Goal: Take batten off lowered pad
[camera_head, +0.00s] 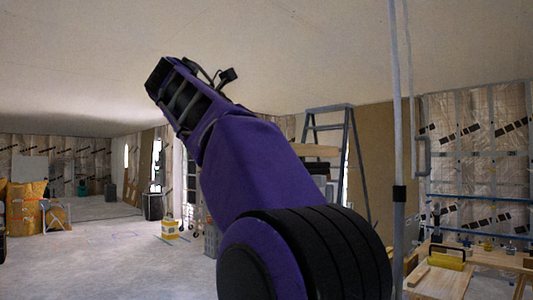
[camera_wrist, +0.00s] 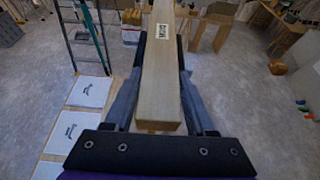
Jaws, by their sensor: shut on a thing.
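A long pale wooden batten (camera_wrist: 159,90) with a small printed label runs away from the camera in the wrist view. My gripper (camera_wrist: 163,62) is shut on it, with a dark finger along each side. The batten's near end is close to my gripper's palm, and its far end runs out of the top of the view. The floor shows well below it. In the head view my purple arm fills the middle and my gripper cannot be made out. A pale wooden bar (camera_head: 318,150) shows partly behind my arm; I cannot tell if it is the batten. I cannot make out the pad.
A stepladder (camera_head: 345,140) stands behind my arm, and ladder rails show in the wrist view (camera_wrist: 83,32). A wooden workbench (camera_head: 440,282) is at lower right. The floor (camera_head: 110,250) at left is mostly clear.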

